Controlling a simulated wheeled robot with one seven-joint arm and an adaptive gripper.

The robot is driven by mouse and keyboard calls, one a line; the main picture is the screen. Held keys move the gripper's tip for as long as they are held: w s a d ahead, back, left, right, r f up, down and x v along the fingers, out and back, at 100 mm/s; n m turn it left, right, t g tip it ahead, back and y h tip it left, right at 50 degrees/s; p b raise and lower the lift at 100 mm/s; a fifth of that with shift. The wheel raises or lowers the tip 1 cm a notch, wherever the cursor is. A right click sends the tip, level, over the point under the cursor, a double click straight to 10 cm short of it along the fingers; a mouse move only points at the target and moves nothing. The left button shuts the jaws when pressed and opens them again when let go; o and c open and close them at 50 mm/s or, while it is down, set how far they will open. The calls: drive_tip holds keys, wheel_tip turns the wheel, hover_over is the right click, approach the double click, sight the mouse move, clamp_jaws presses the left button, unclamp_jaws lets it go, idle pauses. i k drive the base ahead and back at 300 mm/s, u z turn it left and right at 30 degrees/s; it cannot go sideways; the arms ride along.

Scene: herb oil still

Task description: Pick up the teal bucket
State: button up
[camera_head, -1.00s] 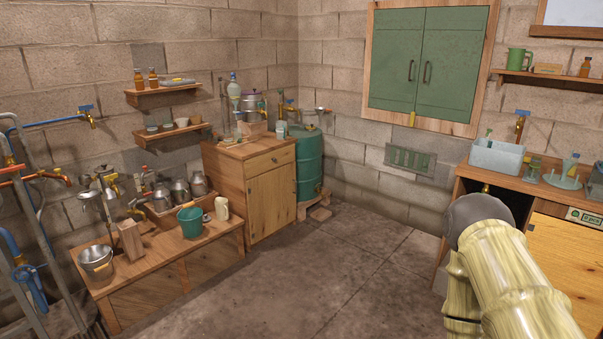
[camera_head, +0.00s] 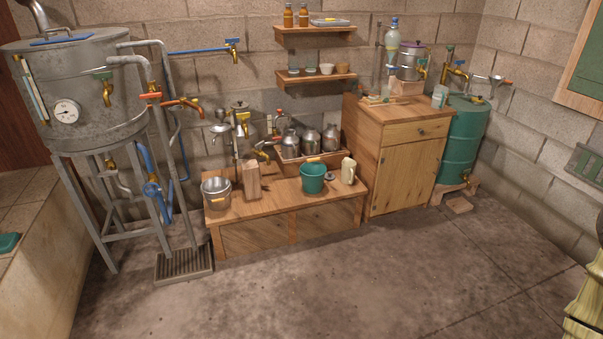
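The teal bucket (camera_head: 312,181) stands upright on the low wooden bench (camera_head: 283,201) against the back wall. It is near the bench's right part, with a cream jug (camera_head: 348,171) to its right and a small grey round item between them. My gripper is not in view. Only a part of my arm shows at the right edge, far from the bucket.
A metal bucket (camera_head: 216,191) and a wooden block (camera_head: 251,181) stand left on the bench; metal cans (camera_head: 310,143) stand behind. A cabinet (camera_head: 405,165) and teal drum (camera_head: 462,145) are right, a still (camera_head: 85,95) left. The floor (camera_head: 340,285) in front is clear.

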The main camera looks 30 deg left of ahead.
sight(312, 172)
drive_tip(key=u, duration=1.9)
drive_tip(key=i, duration=3.5)
drive_tip(key=z, duration=1.75)
